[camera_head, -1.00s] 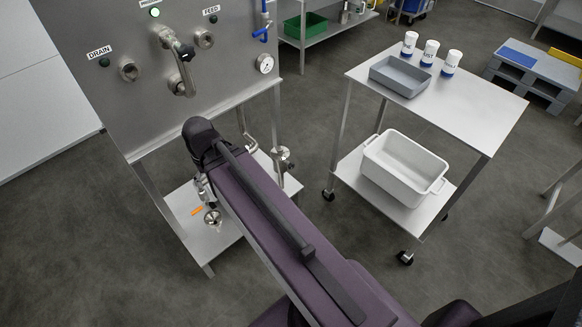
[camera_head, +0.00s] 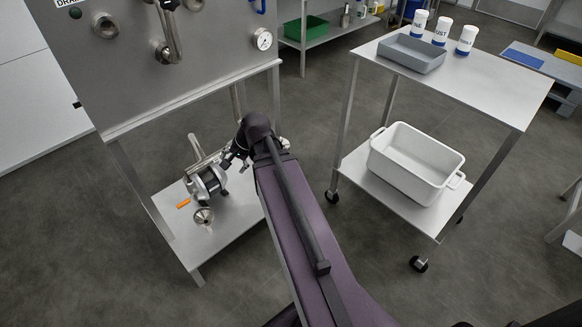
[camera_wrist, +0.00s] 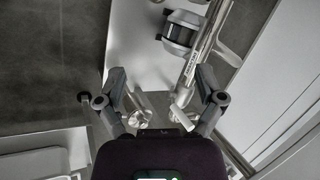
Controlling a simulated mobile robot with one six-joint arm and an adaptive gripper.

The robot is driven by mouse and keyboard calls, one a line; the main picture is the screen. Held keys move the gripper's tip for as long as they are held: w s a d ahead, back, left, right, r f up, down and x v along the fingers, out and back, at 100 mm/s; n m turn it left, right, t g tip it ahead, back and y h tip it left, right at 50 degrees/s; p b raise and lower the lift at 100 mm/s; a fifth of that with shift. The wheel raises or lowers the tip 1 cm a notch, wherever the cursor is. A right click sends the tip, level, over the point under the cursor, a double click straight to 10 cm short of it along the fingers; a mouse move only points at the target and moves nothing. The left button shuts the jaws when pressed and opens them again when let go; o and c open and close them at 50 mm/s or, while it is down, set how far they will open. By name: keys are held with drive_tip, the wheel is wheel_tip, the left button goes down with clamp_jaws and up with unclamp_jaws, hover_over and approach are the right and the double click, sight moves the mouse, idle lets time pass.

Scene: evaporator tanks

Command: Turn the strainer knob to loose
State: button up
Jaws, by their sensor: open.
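In the wrist view, my gripper (camera_wrist: 162,82) is open, with its two dark fingers spread wide and nothing held between them. A bright metal pipe (camera_wrist: 195,58) with small dark lettering, too blurred to read, runs down toward the right finger. At its lower end, near that finger, is a rounded metal piece (camera_wrist: 181,99), which may be the strainer knob; its setting cannot be read. Another shiny metal piece (camera_wrist: 143,104) lies near the left finger. In the head view, my gripper (camera_head: 232,158) is beside the pump (camera_head: 207,182) on the lower shelf; my wrist hides what lies behind it.
A metal funnel (camera_head: 203,216) and an orange piece (camera_head: 183,203) are on the lower shelf (camera_head: 226,237). The steel panel (camera_head: 165,80) stands above it. A wheeled cart (camera_head: 487,97) at right holds a white tub (camera_head: 412,163) and a grey tray (camera_head: 411,55).

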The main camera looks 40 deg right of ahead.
drive_tip(key=d+f+m+t+h+b, duration=0.1)
drive_tip(key=d+f+m+t+b, duration=0.2)
drive_tip(key=d+f+m+b, duration=0.3)
drive_tip(key=s+d+f+m+t+h+b, duration=0.1)
drive_tip(key=d+f+m+t+b, duration=0.2)
drive_tip(key=d+f+m+b, duration=0.4)
drive_tip(key=s+d+f+m+t+h+b, duration=0.1)
drive_tip(key=d+f+m+t+b, duration=0.2)
drive_tip(key=d+f+m+b, duration=0.4)
drive_tip(key=d+m+b, duration=0.1)
drive_tip(key=d+b, duration=0.7)
drive_tip(key=d, duration=0.3)
drive_tip(key=shift+s+f+h, duration=0.2)
drive_tip(key=shift+s+h, duration=0.05)
drive_tip(key=shift+h, duration=0.05)
drive_tip(key=b+x, duration=0.5)
drive_tip(key=x, duration=0.8)
drive_tip(key=shift+w+f, duration=0.15)
drive_tip(key=shift+w, duration=0.2)
drive_tip(key=c, duration=1.1)
